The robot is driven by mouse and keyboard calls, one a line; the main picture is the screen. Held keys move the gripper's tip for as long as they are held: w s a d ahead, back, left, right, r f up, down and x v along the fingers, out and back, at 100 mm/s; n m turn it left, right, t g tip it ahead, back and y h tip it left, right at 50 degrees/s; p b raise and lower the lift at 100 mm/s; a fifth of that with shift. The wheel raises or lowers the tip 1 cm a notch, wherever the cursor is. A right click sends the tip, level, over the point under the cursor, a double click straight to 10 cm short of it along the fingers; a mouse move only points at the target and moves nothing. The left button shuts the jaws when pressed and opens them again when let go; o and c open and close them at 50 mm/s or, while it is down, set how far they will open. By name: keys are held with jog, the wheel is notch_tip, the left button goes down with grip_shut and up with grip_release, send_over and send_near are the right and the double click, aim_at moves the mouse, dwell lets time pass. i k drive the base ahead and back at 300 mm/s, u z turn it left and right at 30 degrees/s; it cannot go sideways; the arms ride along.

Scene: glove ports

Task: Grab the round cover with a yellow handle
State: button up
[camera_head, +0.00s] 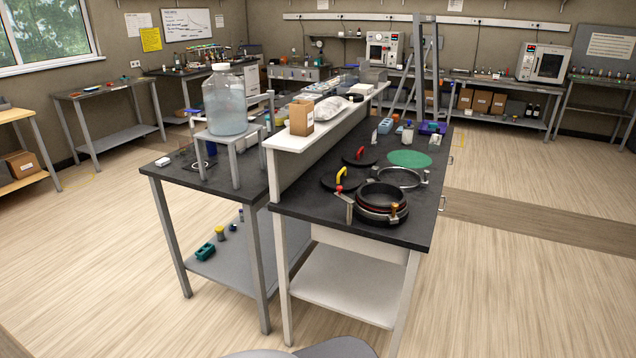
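The round cover with a yellow handle (332,184) is a black disc lying flat on the dark bench top. Its arched yellow handle (342,175) stands up on its top side. The cover lies left of a black ring-shaped port (381,202), whose metal clamp fittings partly overlap it in the picture. A similar black cover with a red handle (360,157) lies just behind it. My gripper is not in view; only grey parts of my own body show at the bottom edge.
A metal ring (399,178) and a green disc (409,159) lie behind the port. A raised white shelf (290,141) with a brown box (301,117) runs along the bench's left side. Open floor (530,270) lies to the right.

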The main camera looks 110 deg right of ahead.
aim_at(350, 180)
jog(key=z, duration=3.7)
jog(key=i, duration=0.3)
